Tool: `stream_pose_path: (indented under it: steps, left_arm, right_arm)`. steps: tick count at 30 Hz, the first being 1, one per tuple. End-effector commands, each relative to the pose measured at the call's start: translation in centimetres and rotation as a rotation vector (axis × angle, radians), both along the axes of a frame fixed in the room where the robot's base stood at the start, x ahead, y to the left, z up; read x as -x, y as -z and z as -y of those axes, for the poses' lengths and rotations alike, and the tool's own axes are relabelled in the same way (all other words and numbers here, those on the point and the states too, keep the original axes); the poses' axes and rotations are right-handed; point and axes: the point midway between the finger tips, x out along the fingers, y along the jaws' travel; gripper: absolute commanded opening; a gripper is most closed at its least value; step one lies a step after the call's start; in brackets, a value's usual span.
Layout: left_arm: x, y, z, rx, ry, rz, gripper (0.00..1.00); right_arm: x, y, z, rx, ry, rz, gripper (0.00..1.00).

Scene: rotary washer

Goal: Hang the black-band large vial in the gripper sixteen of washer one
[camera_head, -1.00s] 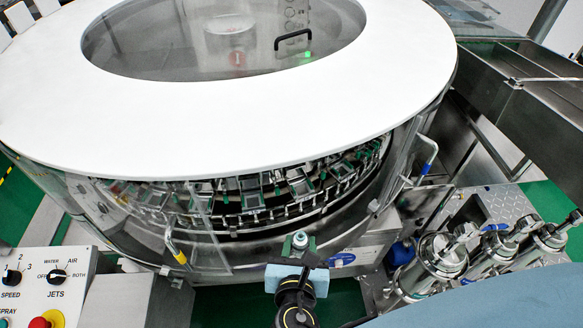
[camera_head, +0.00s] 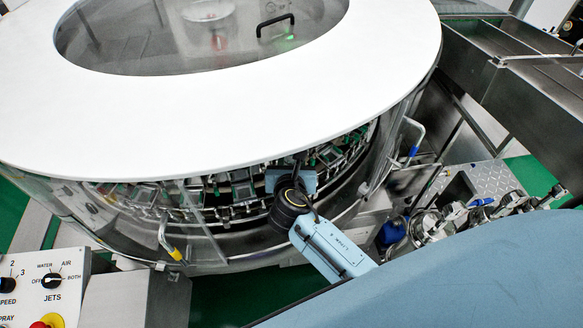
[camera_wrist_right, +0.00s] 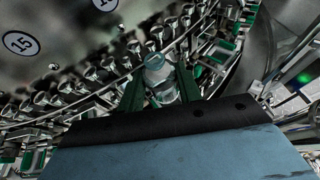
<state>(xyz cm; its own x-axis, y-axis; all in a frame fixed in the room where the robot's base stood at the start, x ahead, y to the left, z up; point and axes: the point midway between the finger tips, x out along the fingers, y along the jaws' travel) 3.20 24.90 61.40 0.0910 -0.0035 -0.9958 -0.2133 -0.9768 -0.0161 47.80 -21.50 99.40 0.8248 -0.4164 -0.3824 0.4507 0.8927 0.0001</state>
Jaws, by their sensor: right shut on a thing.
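My right gripper (camera_head: 297,163) is at the front opening of the round washer (camera_head: 215,235), among or just before its row of clamps (camera_head: 235,192). In the right wrist view its two green fingers (camera_wrist_right: 160,88) are shut on a clear glass vial (camera_wrist_right: 159,74). The vial's rounded end points toward the washer's metal nozzles and clamps. The band on the vial is not clear, and the vial is hidden in the head view. A round label reading 15 (camera_wrist_right: 20,43) is on the washer wall. I cannot tell whether the vial touches a clamp. My left gripper is not in view.
The white washer lid (camera_head: 250,125) overhangs the opening. A clear panel with a yellow-tipped handle (camera_head: 170,245) stands left of my arm. Metal cylinders (camera_head: 430,230) are at the right, and a control panel (camera_head: 45,285) is at lower left.

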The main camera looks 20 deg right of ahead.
Motion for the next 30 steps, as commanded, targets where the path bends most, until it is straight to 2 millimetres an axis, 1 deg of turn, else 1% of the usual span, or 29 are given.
stream_pose_path:
  steps: [2,4,9,11,19,23,24,26,30]
  left_arm:
    - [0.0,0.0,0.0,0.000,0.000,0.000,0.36]
    - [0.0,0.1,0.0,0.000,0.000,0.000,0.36]
    - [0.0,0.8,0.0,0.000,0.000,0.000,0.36]
    - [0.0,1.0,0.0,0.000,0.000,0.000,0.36]
    - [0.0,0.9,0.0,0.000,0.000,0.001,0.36]
    - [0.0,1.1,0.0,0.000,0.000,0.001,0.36]
    - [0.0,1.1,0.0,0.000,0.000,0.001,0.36]
    - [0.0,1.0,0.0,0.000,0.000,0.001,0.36]
    - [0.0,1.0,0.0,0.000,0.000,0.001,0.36]
  right_arm:
    - [-0.4,0.0,0.2,-0.001,-0.001,0.001,0.13]
    - [-0.4,0.5,0.2,0.000,0.000,-0.002,0.13]
    - [-0.3,2.9,0.1,-0.001,0.001,-0.004,0.13]
    - [-0.3,3.5,0.1,-0.001,0.000,-0.003,0.13]
    - [-0.3,3.6,0.1,-0.001,-0.001,-0.001,0.13]
    - [-0.3,4.0,0.1,0.000,-0.001,-0.002,0.13]
    - [-0.3,4.0,0.1,0.000,-0.001,-0.002,0.37]
    - [-0.3,4.0,0.1,-0.001,-0.001,-0.002,0.44]
    - [-0.3,3.9,0.1,-0.001,-0.001,-0.002,0.44]
